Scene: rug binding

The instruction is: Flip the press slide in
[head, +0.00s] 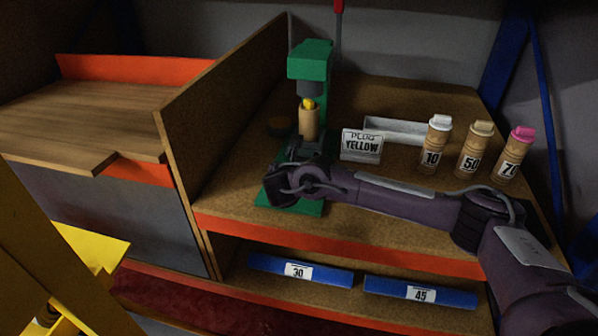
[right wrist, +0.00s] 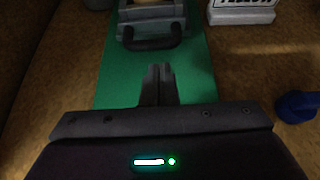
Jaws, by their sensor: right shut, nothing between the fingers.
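The green press (head: 311,62) stands on the bench shelf. A tan tube (head: 309,124) with a yellow top stands upright under its ram. The press slide (right wrist: 152,14) is grey, low on the green base, with a dark U-shaped handle (right wrist: 152,39) facing my gripper. My right gripper (right wrist: 157,72) is shut and empty over the front of the green base, its fingertips a little short of the handle. In the head view my right gripper (head: 284,180) and forearm cover part of the base and slide front. My left gripper is not in view.
A sign reading PLUG YELLOW (head: 361,146) stands right of the press, before a pale tray (head: 396,130). Tubes marked 10 (head: 434,146), 50 (head: 473,151) and 70 (head: 513,157) stand further right. A tall board (head: 225,105) closes the left side.

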